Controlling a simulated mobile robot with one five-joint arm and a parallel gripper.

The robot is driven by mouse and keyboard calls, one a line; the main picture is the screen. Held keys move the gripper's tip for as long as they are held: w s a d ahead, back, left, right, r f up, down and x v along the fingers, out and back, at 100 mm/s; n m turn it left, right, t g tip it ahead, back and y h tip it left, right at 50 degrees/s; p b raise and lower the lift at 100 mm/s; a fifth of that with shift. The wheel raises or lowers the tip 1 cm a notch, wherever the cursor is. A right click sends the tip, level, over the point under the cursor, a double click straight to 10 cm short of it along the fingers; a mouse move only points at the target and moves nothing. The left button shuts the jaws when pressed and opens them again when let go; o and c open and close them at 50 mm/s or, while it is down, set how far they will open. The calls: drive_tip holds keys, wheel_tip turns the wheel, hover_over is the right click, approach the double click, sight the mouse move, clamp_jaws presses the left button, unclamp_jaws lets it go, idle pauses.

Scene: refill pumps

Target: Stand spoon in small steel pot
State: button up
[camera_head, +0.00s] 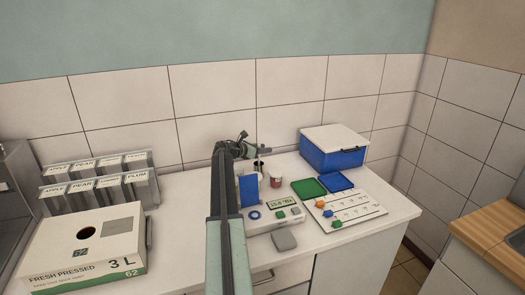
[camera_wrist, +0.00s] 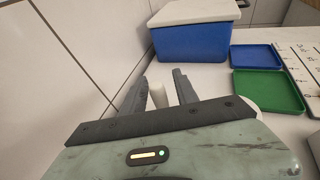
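My gripper (camera_wrist: 159,78) points away from the wrist camera, with its two dark fingers apart. A pale, upright, rod-like piece (camera_wrist: 159,97) shows between the fingers, with a gap on each side. It may be the spoon's handle, but I cannot tell for sure. In the head view my gripper (camera_head: 262,149) is over the back of the counter near the tiled wall. A small, dark-topped vessel (camera_head: 259,168) is just below it, perhaps the small steel pot. My arm hides part of this area, and the spoon's bowl is not visible.
A red and white cup (camera_head: 275,181) stands close to the right. A blue box with a white lid (camera_head: 333,150), green tray (camera_head: 309,188), blue tray (camera_head: 336,180) and white board (camera_head: 345,209) are farther right. A juice carton (camera_head: 83,240) and labelled bins (camera_head: 97,180) stand left. The wall is close behind.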

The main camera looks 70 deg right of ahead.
drive_tip(key=p+v, duration=0.3)
drive_tip(key=v, duration=0.9)
drive_tip(key=shift+r+p, duration=0.2)
drive_tip(key=shift+p, duration=0.2)
